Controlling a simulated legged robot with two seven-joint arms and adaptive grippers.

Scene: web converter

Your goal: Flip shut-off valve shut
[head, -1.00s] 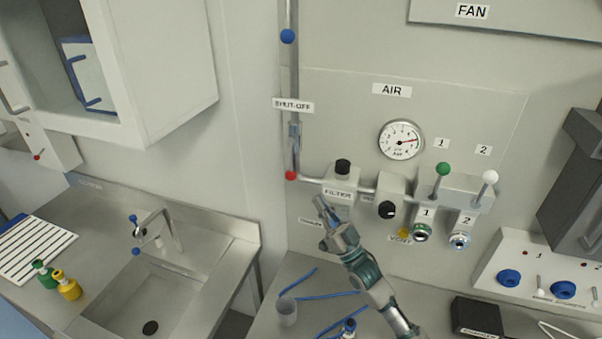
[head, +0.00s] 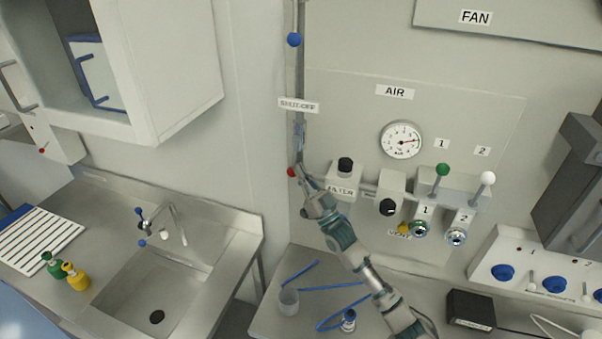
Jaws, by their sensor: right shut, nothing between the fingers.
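The shut-off valve is on the vertical pipe under the SHUT-OFF label (head: 298,106). Its lever ends in a red ball (head: 292,171) that hangs low beside the pipe (head: 300,60). My right gripper (head: 304,175) is shut and empty, with its fingertips right at the red ball, on its right side. I cannot tell whether they touch it. The fingers hide part of the pipe bend there. My left gripper is not in view.
The filter block (head: 345,178) with a black knob is just right of my gripper. A cup (head: 288,301) and blue tubing lie on the counter below.

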